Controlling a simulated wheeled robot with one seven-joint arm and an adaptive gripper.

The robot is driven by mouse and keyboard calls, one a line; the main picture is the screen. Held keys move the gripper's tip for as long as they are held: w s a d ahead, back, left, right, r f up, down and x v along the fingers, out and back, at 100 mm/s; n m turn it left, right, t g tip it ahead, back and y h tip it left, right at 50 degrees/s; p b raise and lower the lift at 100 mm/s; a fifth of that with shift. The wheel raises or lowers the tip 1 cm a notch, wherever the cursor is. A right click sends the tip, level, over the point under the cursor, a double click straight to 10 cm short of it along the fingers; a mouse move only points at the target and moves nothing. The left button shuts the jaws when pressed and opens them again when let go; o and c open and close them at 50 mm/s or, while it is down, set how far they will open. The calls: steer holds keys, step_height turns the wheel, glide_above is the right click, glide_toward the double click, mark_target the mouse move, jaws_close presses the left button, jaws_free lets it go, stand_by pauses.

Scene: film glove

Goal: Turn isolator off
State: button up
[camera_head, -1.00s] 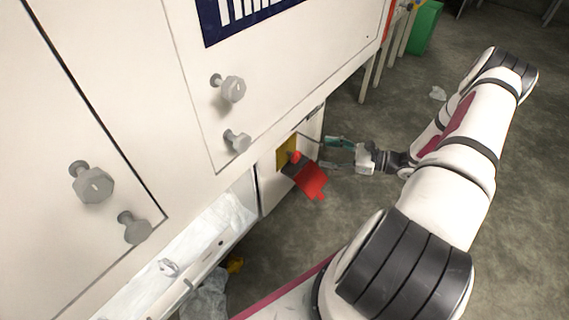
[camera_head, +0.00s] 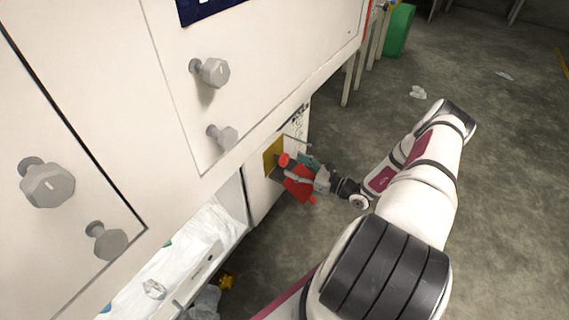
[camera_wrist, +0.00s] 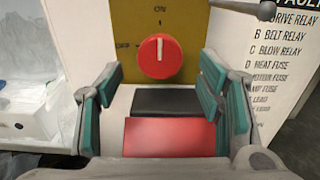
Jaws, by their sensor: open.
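The isolator is a round red knob (camera_wrist: 160,56) on a yellow plate (camera_wrist: 190,30) in the wrist view. Its white line stands upright, pointing at "ON" above; "OFF" is marked at the left. Below it a black part (camera_wrist: 173,102) and a red flap (camera_wrist: 169,137) stick out toward me. In the head view the knob (camera_head: 284,160) sits on the cabinet's low side panel, above the flap (camera_head: 299,186). My gripper (camera_wrist: 160,82) is open and empty, its green-padded fingers on either side, just short of the knob. It also shows in the head view (camera_head: 299,170), partly overlapping the flap.
A printed label panel (camera_wrist: 285,50) is right of the plate. An open compartment with a white box (camera_wrist: 28,112) is at the left. Grey knobs (camera_head: 211,72) jut from the white cabinet doors.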

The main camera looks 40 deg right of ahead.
mark_target(287, 161)
steer(key=shift+b+x, duration=0.55)
steer(key=shift+x, duration=2)
steer(key=c, duration=1.2)
